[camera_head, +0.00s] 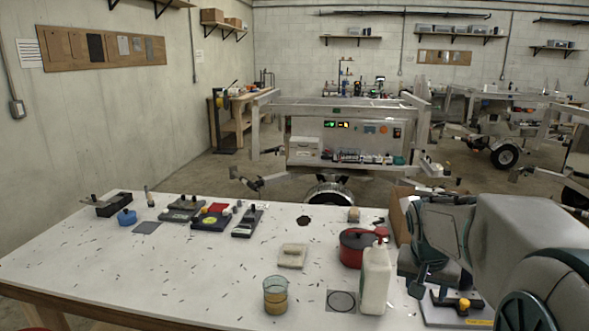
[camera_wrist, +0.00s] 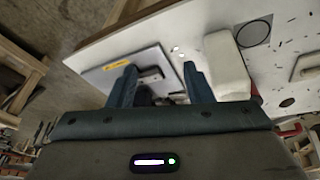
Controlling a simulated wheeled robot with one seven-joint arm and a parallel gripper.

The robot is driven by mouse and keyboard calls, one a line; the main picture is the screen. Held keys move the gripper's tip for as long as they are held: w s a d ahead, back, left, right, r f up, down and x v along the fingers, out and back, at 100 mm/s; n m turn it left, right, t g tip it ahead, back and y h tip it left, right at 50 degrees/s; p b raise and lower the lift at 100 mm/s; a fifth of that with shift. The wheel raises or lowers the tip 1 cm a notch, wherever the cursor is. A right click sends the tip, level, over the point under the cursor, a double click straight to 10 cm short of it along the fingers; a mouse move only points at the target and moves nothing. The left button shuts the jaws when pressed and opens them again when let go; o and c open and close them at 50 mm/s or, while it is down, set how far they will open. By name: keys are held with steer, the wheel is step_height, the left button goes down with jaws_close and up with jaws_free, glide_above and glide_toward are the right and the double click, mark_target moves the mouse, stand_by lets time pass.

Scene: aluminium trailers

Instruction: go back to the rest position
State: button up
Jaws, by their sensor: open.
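My gripper (camera_head: 421,281) hangs at the right end of the white table, above a grey plate (camera_head: 440,313) with a dark handle and yellow knob (camera_head: 464,304). In the wrist view my gripper (camera_wrist: 158,76) shows two blue fingers spread apart. The plate (camera_wrist: 105,72) and its dark handle lie beyond and between them. I see nothing held in the fingers; contact with the handle cannot be told. My arm comes in from the right and hides part of the table's right end.
A white bottle (camera_head: 375,282) stands close left of my gripper and shows beside the right finger (camera_wrist: 227,66). Near it are a red pot (camera_head: 352,250), a glass jar (camera_head: 276,296) and a cardboard box (camera_head: 400,208).

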steer(key=s+a+f+n+y, duration=0.1)
steer(key=s+a+n, duration=0.2)
steer(key=s+a, duration=0.3)
steer(key=s+a+f+n+y, duration=0.1)
steer(key=s+a+n, duration=0.1)
steer(key=s+a, duration=0.4)
steer(key=s, duration=0.5)
steer(key=shift+a+f+n+y, duration=0.15)
steer(key=shift+f+n+y, duration=0.15)
steer(key=shift+f+n, duration=0.1)
steer(key=shift+c, duration=1.1)
